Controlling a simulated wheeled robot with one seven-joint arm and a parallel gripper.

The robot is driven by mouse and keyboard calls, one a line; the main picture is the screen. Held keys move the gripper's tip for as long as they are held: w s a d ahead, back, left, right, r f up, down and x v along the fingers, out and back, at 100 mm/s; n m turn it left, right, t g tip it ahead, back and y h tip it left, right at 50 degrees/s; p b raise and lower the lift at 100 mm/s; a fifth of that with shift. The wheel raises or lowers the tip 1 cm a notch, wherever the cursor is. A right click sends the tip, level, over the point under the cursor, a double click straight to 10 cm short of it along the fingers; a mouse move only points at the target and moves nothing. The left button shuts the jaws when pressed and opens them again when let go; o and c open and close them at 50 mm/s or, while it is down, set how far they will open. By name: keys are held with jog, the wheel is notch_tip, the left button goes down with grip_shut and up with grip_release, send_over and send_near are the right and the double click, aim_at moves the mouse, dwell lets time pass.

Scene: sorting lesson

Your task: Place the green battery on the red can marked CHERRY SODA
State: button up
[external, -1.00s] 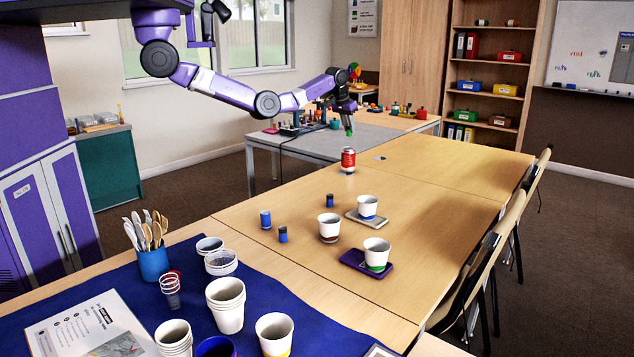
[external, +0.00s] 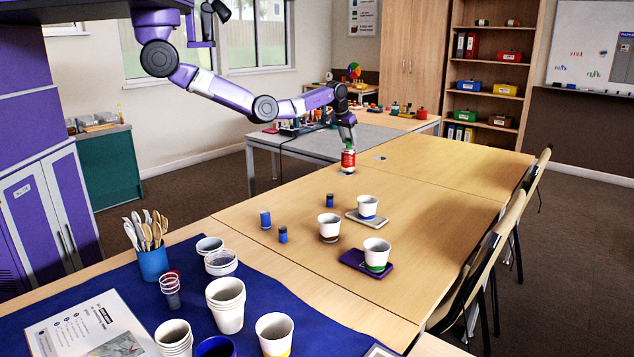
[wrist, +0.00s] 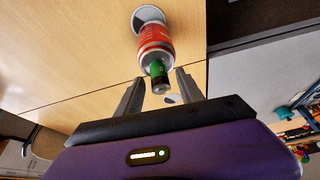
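The red can (external: 348,161) stands upright on the far part of the long wooden table; its lettering is too small to read. In the wrist view, the can (wrist: 154,40) has the green battery (wrist: 158,70) on its top, dark end toward me. The battery appears upright and touching the can. My gripper (wrist: 161,76) is open, with a finger on each side of the battery and a gap between each finger and it.
A pale disc (wrist: 148,15) lies under the can. Blue batteries (external: 265,219) and white cups (external: 329,225) stand nearer on the table (external: 430,185). A grey table (external: 300,147) with small items is behind.

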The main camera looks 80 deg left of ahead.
jog(key=shift+r, duration=0.35)
jog(key=v, duration=1.1)
jog(key=shift+s+r, duration=0.15)
jog(key=shift+r, duration=0.1)
jog(key=shift+d, duration=0.1)
